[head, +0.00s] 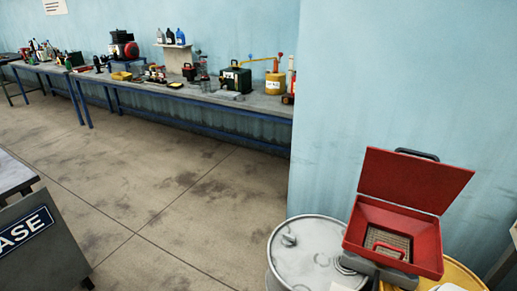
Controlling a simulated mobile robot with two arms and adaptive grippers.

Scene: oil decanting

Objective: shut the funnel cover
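The red square funnel (428,252) sits at the lower right in the head view, over the drum tops. Its red cover (414,180) stands open, tilted up and back toward the blue wall, with a dark handle (417,154) at its top edge. A mesh grate (390,240) shows inside the funnel, and a red handle (388,249) shows at its front. I make out neither my left nor my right gripper. Grey parts below the funnel are partly cut off, and I cannot tell what they are.
A grey drum (290,262) stands left of the funnel, and a yellow drum (462,278) shows under and right of it. A blue wall (400,80) rises close behind. A long workbench (262,102) with tools and bottles runs along the back. The middle floor is clear.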

